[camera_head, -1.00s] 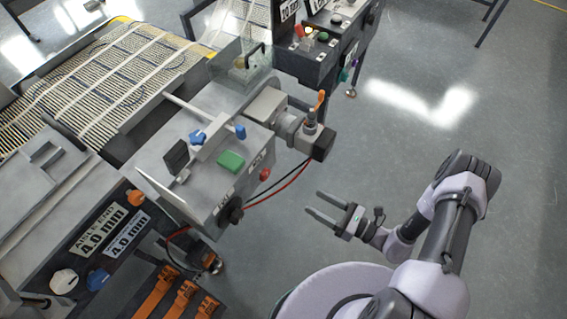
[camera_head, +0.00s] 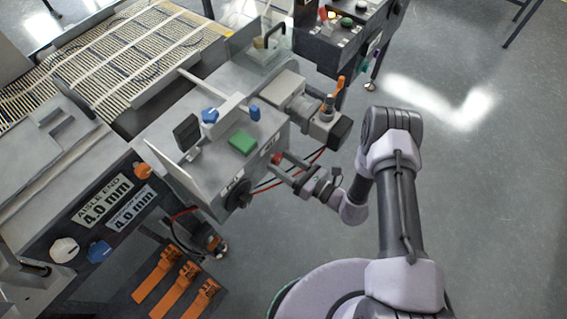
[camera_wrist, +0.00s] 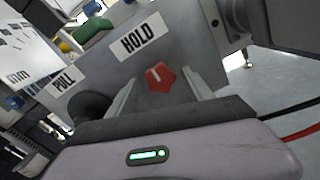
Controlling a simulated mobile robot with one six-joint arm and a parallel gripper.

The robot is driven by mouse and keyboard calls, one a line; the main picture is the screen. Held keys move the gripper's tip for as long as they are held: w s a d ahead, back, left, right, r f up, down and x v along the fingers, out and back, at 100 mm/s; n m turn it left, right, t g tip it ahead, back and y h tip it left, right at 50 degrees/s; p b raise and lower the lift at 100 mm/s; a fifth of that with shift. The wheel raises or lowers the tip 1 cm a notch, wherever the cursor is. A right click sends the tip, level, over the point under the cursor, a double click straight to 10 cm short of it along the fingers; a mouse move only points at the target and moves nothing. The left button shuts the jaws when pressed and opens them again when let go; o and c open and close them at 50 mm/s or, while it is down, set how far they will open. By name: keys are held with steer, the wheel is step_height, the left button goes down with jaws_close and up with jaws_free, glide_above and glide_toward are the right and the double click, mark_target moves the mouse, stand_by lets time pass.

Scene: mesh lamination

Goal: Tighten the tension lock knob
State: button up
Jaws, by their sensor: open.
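A red star-shaped knob (camera_wrist: 160,77) with a pale mark sits on the grey machine panel under the HOLD label in the wrist view. It also shows, small, in the head view (camera_head: 275,159). My gripper (camera_head: 279,165) is open and points at the panel. In the wrist view its two fingers (camera_wrist: 162,84) stand to the left and right of the red knob. I cannot tell whether the fingertips are level with the knob or short of it. No finger visibly touches it.
A black round knob (camera_head: 238,193) is by the PULL label. A motor unit (camera_head: 322,122) and red and black cables lie close to my gripper. Open floor (camera_head: 460,200) is at right.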

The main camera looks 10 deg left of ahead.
jaws_close()
steer(key=shift+m, duration=0.3)
steer(key=m+b, duration=0.1)
steer(key=m, duration=0.2)
steer(key=shift+m, duration=0.3)
steer(key=m, duration=0.4)
steer(key=shift+m+b, duration=0.3)
steer(key=m, duration=0.9)
steer(key=shift+b, duration=0.35)
steer(key=shift+m, duration=0.3)
